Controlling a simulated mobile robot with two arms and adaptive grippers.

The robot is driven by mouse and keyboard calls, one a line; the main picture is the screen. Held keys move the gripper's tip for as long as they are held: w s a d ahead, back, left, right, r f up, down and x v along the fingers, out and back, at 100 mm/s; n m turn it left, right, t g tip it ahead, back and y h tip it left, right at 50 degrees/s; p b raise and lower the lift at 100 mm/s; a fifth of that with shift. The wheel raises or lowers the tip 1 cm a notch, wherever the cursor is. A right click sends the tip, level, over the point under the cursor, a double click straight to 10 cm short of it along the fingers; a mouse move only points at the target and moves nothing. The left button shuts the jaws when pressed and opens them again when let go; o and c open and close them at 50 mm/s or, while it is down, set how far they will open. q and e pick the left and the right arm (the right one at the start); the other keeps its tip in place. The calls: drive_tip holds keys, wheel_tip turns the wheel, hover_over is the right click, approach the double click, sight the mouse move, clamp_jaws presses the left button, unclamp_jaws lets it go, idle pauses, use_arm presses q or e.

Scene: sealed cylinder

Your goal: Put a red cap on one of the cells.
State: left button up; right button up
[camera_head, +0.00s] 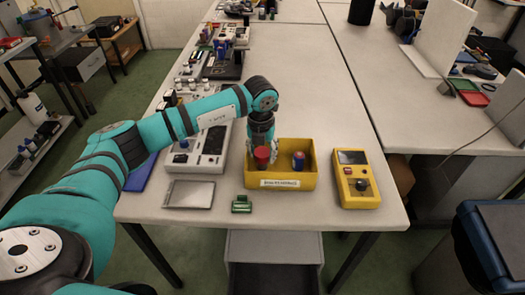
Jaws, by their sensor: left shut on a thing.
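My left gripper (262,148) reaches down over the left half of the yellow bin (282,184), which has a white label on its front. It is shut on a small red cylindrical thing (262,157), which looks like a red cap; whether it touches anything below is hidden. A blue cell with some red on it (298,161) stands in the right half of the bin, apart from the gripper. My right gripper is not in view.
A yellow meter (357,180) lies right of the bin. A small green part (241,204) and a flat grey tray (189,194) lie near the table's front edge. A white device (208,150) is to the left.

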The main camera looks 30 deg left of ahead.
sight(262, 152)
use_arm(q)
drive_tip(key=o, duration=0.9)
drive_tip(key=shift+o, duration=0.6)
drive_tip(key=o, duration=0.4)
drive_tip(key=shift+r, duration=0.15)
drive_tip(key=shift+r+p, duration=2.25)
drive_tip(key=shift+r, duration=1.2)
drive_tip(key=shift+f, duration=0.1)
